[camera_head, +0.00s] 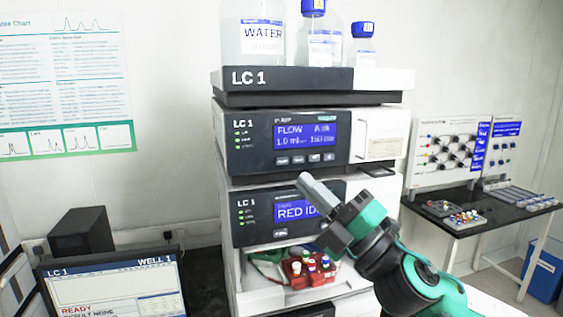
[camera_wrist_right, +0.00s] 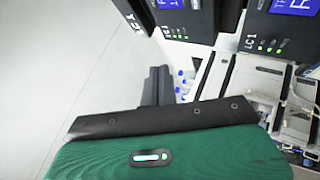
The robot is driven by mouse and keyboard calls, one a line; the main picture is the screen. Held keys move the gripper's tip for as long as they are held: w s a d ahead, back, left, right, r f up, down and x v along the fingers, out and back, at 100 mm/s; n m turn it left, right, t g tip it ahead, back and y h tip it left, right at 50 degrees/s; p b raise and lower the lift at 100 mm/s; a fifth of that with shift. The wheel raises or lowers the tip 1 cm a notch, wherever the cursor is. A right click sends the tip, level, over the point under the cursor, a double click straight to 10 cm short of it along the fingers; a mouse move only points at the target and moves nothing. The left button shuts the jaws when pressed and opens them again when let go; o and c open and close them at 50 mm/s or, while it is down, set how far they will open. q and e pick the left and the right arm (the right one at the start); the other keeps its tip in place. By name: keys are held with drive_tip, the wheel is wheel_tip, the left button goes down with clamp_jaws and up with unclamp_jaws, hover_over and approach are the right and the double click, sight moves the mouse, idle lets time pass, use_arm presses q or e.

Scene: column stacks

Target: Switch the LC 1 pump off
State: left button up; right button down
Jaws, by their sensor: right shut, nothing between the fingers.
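The LC 1 pump (camera_head: 256,158) is a dark-fronted module in the LC 1 stack. Its blue screen (camera_head: 305,135) reads FLOW and about 1.0 ml, with a row of small buttons (camera_head: 298,159) under it. Green status lights show at its left. My right gripper (camera_head: 306,182) is shut and empty. In the head view its fingertips lie just below the button row, over the lower module; whether they touch anything cannot be told. In the right wrist view the closed fingers (camera_wrist_right: 158,85) point toward the gap beside an LC 1 module (camera_wrist_right: 262,36). My left gripper is not in view.
Below the pump is a module with a RED screen (camera_head: 297,210), above a red vial rack (camera_head: 308,268). Bottles (camera_head: 265,38) stand on the stack's top tray (camera_head: 290,80). A monitor (camera_head: 112,285) reading LC 1 is lower left. A side table (camera_head: 465,222) with small parts stands at right.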

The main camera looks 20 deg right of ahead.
drive_tip(key=shift+w, duration=0.15)
approach(274, 152)
drive_tip(key=shift+w+a+r, duration=0.5)
drive_tip(key=shift+a+r, duration=0.1)
drive_tip(key=shift+r, duration=0.05)
drive_tip(key=shift+w+a+r, duration=0.45)
drive_tip(key=shift+a+r, duration=0.15)
drive_tip(key=shift+r, duration=0.1)
drive_tip(key=shift+w, duration=0.2)
idle(1.3)
drive_tip(key=shift+w, duration=0.25)
drive_tip(key=shift+w, duration=0.35)
idle(0.6)
idle(0.4)
drive_tip(key=shift+s, duration=0.85)
drive_tip(key=shift+s+d, duration=0.1)
drive_tip(key=shift+s, duration=2.35)
